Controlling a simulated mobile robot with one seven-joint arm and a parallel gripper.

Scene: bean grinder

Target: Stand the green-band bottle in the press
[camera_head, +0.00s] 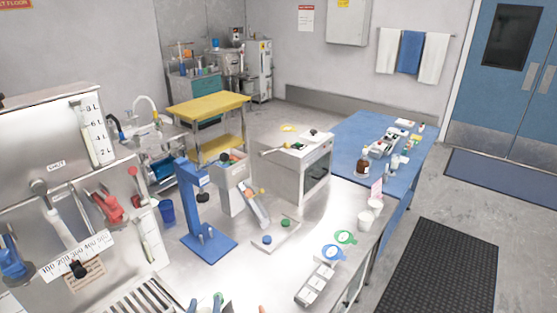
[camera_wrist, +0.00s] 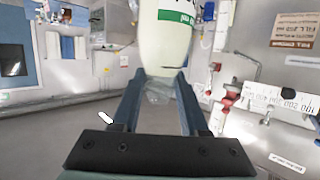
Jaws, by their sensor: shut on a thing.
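The green-band bottle (camera_wrist: 163,50), pale with a white label and a green stripe, is between the fingers of my gripper (camera_wrist: 159,84) in the wrist view. The gripper is shut on its lower part, and the bottle's top is cut off by the frame. A blue press (camera_head: 189,196) with an upright column and a flat base plate (camera_head: 222,247) stands on the steel bench in the head view. I see no bottle on its base plate. In the head view I cannot clearly make out my gripper or the held bottle.
The steel bench (camera_head: 285,268) bears a flat tray (camera_head: 283,236) right of the press. A grey box-like machine with a chute (camera_head: 255,207) stands behind it. A blue cup (camera_head: 167,212) is at left. A panel with hung tools (camera_head: 60,160) borders the left side.

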